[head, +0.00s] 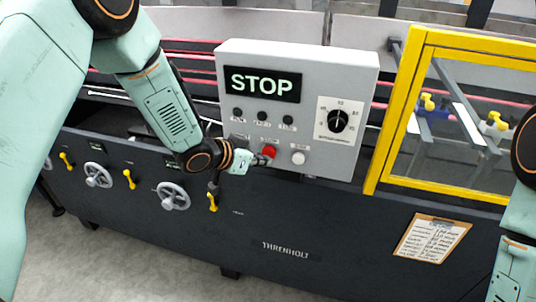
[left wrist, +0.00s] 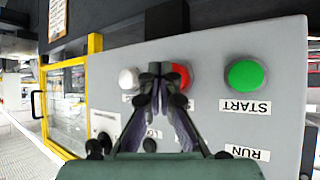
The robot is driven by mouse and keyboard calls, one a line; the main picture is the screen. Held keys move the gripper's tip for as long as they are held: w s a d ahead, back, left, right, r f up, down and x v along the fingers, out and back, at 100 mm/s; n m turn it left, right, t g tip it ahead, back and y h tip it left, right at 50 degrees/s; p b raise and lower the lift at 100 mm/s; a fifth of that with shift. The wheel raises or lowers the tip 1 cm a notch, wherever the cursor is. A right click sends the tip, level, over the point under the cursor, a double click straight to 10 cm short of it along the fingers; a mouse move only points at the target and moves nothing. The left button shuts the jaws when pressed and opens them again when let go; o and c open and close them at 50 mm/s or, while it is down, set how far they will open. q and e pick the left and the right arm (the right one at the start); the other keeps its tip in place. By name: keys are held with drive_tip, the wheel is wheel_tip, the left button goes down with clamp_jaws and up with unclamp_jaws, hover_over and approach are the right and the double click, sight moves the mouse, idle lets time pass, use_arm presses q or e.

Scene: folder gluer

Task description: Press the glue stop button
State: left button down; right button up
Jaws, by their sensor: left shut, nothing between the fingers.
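A grey control panel (head: 300,60) carries a red button (head: 269,151) and a white button (head: 299,158); their labels are too small to read. My left gripper (head: 264,160) is shut and empty, its tips close to the red button's lower left; contact cannot be told. In the left wrist view, which shows the panel upside down, the shut fingertips (left wrist: 156,70) lie between the white button (left wrist: 128,78) and the red button (left wrist: 181,76), partly covering the red one. A green button (left wrist: 245,75) labelled START shows there; my gripper hides it in the head view.
The panel's display (head: 262,84) reads STOP, above several dark lamps and a black dial (head: 338,121). A yellow-framed guard (head: 405,100) stands to the right. Handwheels (head: 172,196) and yellow levers (head: 212,201) line the dark machine front. A clipboard (head: 432,238) hangs lower right.

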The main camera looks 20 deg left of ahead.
use_arm(q)
drive_tip(key=shift+s, duration=0.4)
drive_tip(key=shift+s+a+p, duration=0.1)
drive_tip(key=shift+s+p, duration=0.3)
drive_tip(key=shift+s, duration=2.05)
drive_tip(key=s+a+f+n+g+y+b, duration=0.2)
drive_tip(key=s+f+g+b, duration=0.1)
drive_tip(key=s+f, duration=0.7)
drive_tip(key=s+a+f+n+g+y+b, duration=0.2)
drive_tip(key=s+f+b, duration=0.4)
drive_tip(key=s+f, duration=0.5)
drive_tip(key=s+a+f+n+g+y+b, duration=0.1)
drive_tip(key=s+f+g+b, duration=0.3)
drive_tip(key=s+f, duration=0.6)
drive_tip(key=s+a+n+b, duration=0.1)
drive_tip(key=s, duration=0.4)
drive_tip(key=shift+f+n+y, duration=0.3)
drive_tip(key=shift+n+y, duration=0.1)
